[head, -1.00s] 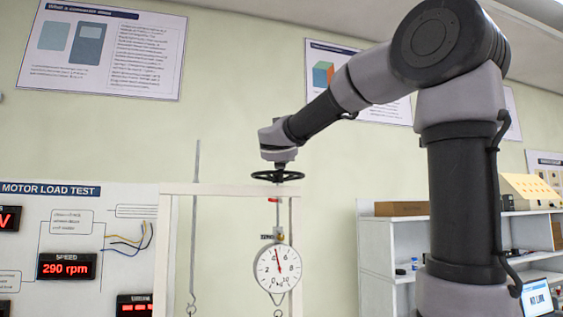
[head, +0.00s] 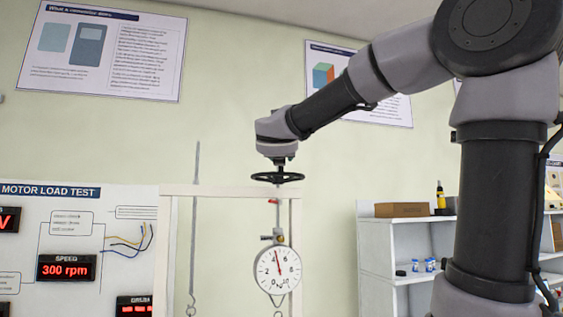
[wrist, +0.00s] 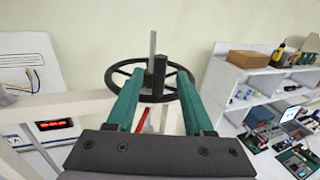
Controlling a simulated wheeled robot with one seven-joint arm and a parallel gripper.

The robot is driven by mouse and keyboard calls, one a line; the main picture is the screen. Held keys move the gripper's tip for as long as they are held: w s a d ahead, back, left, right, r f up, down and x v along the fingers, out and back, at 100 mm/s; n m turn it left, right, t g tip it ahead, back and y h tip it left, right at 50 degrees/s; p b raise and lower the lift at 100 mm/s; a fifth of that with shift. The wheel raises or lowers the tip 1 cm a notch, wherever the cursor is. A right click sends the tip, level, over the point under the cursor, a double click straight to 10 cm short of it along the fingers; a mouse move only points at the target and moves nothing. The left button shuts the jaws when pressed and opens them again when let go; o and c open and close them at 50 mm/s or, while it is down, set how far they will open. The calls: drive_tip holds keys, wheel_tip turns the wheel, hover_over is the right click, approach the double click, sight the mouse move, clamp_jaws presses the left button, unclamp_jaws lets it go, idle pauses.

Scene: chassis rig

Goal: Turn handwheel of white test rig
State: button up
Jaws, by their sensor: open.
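The black spoked handwheel (head: 278,177) lies flat at the top of the white test rig frame (head: 230,190). It also shows in the wrist view (wrist: 116,84), with an upright black handle (wrist: 159,72) near its middle. My gripper (head: 278,160) is just above the wheel in the head view; its fingers are hard to make out there. In the wrist view, my gripper's green fingers (wrist: 160,76) are open, one on each side of the handle, overlapping the wheel in the picture. I cannot tell whether they touch it. A round white dial gauge (head: 278,270) hangs below the wheel.
A motor load test panel (head: 80,240) with red displays stands at the left; its speed display (head: 66,267) reads 300 rpm. A white shelf (head: 400,232) with a box (head: 402,210) stands at the right. A thin rod with a hook (head: 194,230) hangs inside the frame.

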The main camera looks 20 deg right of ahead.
drive_tip(key=v, duration=0.4)
